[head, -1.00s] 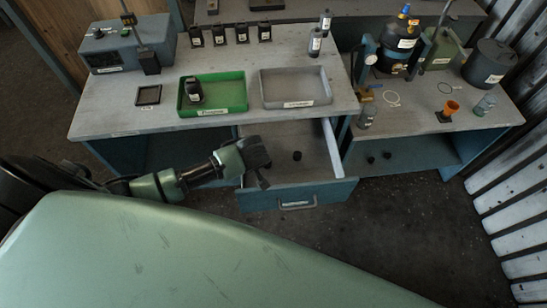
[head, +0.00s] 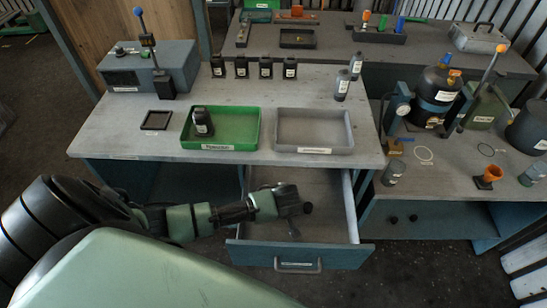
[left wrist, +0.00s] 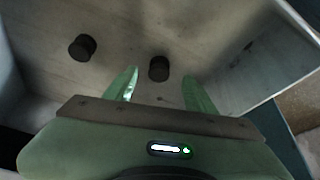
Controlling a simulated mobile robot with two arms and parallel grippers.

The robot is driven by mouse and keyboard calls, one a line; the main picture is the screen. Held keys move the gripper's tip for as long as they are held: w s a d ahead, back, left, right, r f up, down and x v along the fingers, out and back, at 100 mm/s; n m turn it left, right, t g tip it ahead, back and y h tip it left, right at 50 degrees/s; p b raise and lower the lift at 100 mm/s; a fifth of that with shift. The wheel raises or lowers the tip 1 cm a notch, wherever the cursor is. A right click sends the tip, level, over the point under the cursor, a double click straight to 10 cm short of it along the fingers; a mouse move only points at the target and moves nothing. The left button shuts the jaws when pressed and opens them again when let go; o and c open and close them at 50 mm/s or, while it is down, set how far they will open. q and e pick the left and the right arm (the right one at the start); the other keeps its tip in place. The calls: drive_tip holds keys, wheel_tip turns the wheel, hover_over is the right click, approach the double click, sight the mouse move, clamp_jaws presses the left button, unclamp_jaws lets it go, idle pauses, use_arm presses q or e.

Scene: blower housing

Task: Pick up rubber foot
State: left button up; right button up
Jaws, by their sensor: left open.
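Two small black rubber feet lie in the open drawer (head: 332,228). In the left wrist view one foot (left wrist: 159,68) lies ahead of the opening between my fingertips, and the other foot (left wrist: 82,47) lies to the left, outside the fingers. My left gripper, with two green fingers in the left wrist view (left wrist: 162,82), is open and empty, reaching over the drawer. My right gripper is not in view.
The drawer walls surround the feet. Above, the bench holds a green tray (head: 257,137) with a black part and an empty grey tray (head: 349,144).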

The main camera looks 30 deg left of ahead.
use_arm(q)
drive_tip(key=x, duration=0.5)
drive_tip(key=shift+w+a+r, duration=0.1)
clamp_jaws()
drive_tip(key=shift+r, duration=0.1)
